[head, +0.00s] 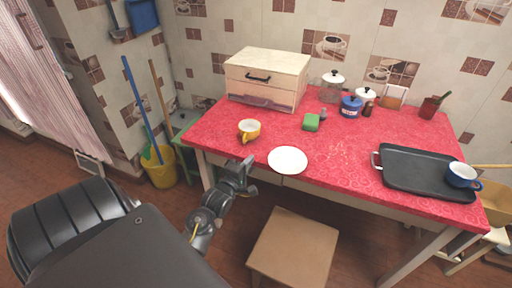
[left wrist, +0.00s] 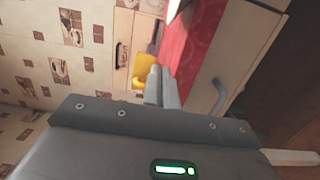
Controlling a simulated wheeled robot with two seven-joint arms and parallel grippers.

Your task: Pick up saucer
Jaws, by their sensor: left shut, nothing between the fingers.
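A white saucer (head: 288,160) lies flat on the red oilcloth of the table, near its front edge. My left gripper (head: 250,173) is just left of the saucer and in front of the table edge, apart from the saucer. Its fingers also show in the left wrist view (left wrist: 160,86), close together and empty. In that view a white sliver at the top edge (left wrist: 174,8) looks like part of the saucer; most of it is out of frame. My right gripper shows in neither view.
A yellow cup (head: 249,129) stands left of the saucer. A black tray (head: 423,172) with a blue cup (head: 462,174) is at right. A stool (head: 293,247) stands in front of the table.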

